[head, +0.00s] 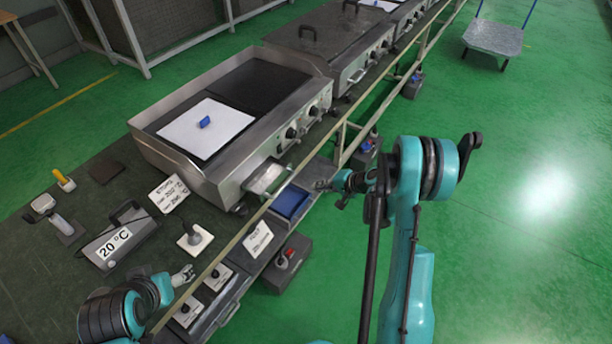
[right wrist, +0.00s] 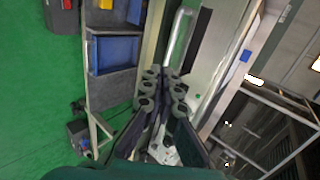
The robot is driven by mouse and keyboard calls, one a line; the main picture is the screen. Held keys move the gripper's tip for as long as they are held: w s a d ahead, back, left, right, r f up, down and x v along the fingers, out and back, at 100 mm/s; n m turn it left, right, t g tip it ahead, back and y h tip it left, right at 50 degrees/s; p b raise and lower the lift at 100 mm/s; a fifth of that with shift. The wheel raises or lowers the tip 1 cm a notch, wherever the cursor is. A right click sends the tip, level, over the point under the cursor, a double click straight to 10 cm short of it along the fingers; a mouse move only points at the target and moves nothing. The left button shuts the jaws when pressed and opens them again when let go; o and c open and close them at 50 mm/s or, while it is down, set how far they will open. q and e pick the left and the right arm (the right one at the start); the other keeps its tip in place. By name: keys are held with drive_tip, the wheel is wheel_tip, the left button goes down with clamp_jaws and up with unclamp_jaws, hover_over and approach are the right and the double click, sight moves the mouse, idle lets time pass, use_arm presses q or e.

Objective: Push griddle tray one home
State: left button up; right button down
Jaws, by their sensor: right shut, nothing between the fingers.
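The griddle (head: 225,115) stands on the bench with a white sheet (head: 205,127) and a small blue item on its dark plate. A metal tray (head: 266,178) sticks out from its front at the lower left end, with a bar handle in front. The handle (right wrist: 179,38) also shows in the right wrist view, just beyond my fingertips. My right gripper (head: 322,185) is shut and empty, to the right of the tray in the head view. Its fingers (right wrist: 165,74) are together in the right wrist view; contact with the handle cannot be told. My left gripper (head: 184,275) is over the near bench edge, its jaws too small to judge.
A blue bin (head: 291,203) sits on the lower shelf below the tray. A rail (head: 228,246) runs along the bench front. A second griddle unit (head: 325,38) stands beyond. A 20 °C box (head: 117,238) and small tools lie on the bench at left.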

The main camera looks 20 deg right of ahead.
drive_tip(key=b, duration=0.5)
approach(272, 180)
drive_tip(key=shift+s+d+f, duration=0.4)
drive_tip(key=shift+s+f, duration=0.2)
drive_tip(key=shift+f, duration=0.05)
drive_tip(key=shift+s+d+f, duration=0.4)
drive_tip(key=shift+s+f, duration=0.2)
drive_tip(key=shift+s, duration=0.05)
drive_tip(key=w+a, duration=0.4)
drive_tip(key=w, duration=0.1)
drive_tip(key=w+a+b, duration=0.1)
drive_tip(key=w+a, duration=0.1)
drive_tip(key=w, duration=0.1)
drive_tip(key=shift+w+a, duration=0.2)
drive_tip(key=shift+a, duration=0.05)
